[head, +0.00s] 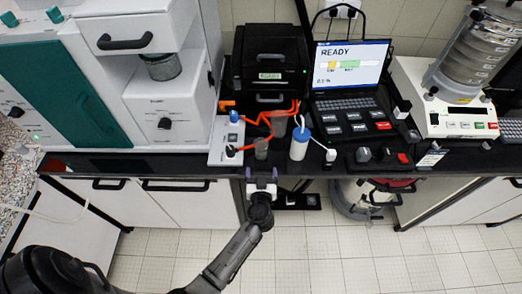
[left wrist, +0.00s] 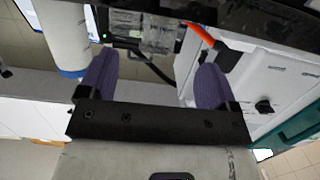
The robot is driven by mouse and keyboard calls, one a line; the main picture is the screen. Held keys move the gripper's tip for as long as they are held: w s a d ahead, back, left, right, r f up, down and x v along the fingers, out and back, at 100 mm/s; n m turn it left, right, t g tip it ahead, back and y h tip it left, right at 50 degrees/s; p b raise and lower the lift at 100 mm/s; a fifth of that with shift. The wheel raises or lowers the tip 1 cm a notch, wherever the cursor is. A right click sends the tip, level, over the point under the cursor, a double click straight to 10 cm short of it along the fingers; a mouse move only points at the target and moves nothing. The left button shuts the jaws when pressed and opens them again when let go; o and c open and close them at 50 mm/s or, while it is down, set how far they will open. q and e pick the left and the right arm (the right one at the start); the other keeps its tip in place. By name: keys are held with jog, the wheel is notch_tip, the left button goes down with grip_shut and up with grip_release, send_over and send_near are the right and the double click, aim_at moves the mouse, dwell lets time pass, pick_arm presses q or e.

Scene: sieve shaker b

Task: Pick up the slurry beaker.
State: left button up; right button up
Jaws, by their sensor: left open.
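A small grey, see-through beaker (head: 261,149), which looks like the slurry beaker, stands near the front edge of the black bench. A second greyish vessel (head: 279,126) stands behind it, so I cannot be fully sure which one is meant. My left gripper (head: 261,175) is open and empty, with purple fingertips, just in front of the bench edge and short of the near beaker. In the left wrist view a clear vessel (left wrist: 145,27) shows beyond the gap between the open fingers (left wrist: 155,85). My right gripper is not in view.
A white bottle with a blue cap (head: 299,141) stands right of the beaker. Orange tubing or clamps (head: 262,122) and a white box with knobs (head: 226,143) are close on the left. A laptop-like console (head: 351,90) stands behind. Floor in front is clear.

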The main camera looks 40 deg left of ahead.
aim_at(261, 155)
pick_arm(q)
jog(key=x, duration=0.4)
jog(key=shift+w+a+f, duration=0.1)
jog(key=p+x, duration=0.1)
jog(key=x, duration=0.3)
jog(key=shift+w+a, duration=0.1)
jog(key=shift+a, duration=0.05)
jog(key=shift+w+a+f, duration=0.1)
jog(key=shift+w+a, duration=0.2)
jog(key=shift+c, duration=0.2)
jog(key=shift+c, duration=1.4)
jog(key=c, duration=0.7)
